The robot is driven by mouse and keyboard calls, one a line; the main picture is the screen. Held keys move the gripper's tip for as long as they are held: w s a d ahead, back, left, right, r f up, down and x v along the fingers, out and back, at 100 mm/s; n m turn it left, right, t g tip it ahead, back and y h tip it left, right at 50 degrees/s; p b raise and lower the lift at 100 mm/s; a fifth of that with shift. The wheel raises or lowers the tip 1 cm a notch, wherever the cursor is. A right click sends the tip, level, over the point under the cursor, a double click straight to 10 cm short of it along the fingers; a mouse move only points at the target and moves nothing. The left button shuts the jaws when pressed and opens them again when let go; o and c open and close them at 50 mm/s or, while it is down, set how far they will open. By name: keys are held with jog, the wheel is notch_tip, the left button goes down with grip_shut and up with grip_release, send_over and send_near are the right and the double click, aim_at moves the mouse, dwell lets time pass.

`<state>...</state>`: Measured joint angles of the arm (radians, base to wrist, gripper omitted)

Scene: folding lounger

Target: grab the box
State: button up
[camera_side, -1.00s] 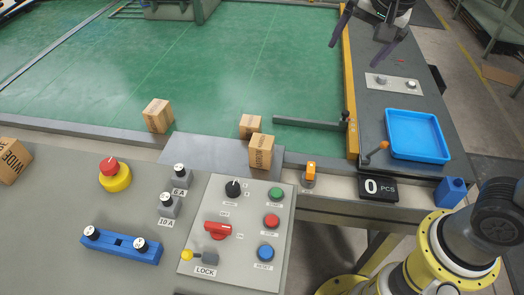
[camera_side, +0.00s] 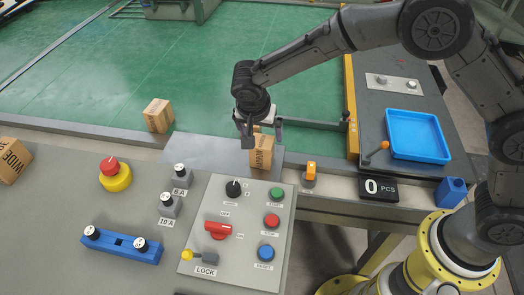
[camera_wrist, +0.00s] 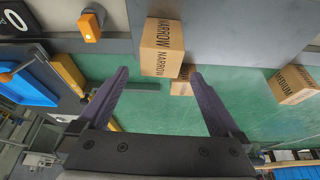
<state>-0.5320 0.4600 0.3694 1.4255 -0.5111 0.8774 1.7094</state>
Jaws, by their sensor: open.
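A brown cardboard box (camera_side: 261,154) stands on the grey plate at the near edge of the green belt. In the wrist view this box (camera_wrist: 162,48) reads NARROW and lies just beyond the fingertips. A second box (camera_wrist: 182,82) sits close behind it, partly covered by it and by a finger; in the side view my gripper mostly hides it. My gripper (camera_side: 260,128) is open above and behind the front box. In the wrist view its two dark fingers (camera_wrist: 159,72) are spread wide, and I see nothing held. I cannot tell whether they touch a box.
Another box (camera_side: 12,160) is at the far left. The control panel (camera_side: 238,240) lies in front. A blue tray (camera_side: 417,135) and orange-tipped lever (camera_side: 376,152) are right.

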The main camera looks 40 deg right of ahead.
aim_at(263, 145)
jog(key=x, duration=0.8)
jog(key=shift+a+f, duration=0.1)
jog(key=shift+f, duration=0.2)
jog(key=c, duration=1.5)
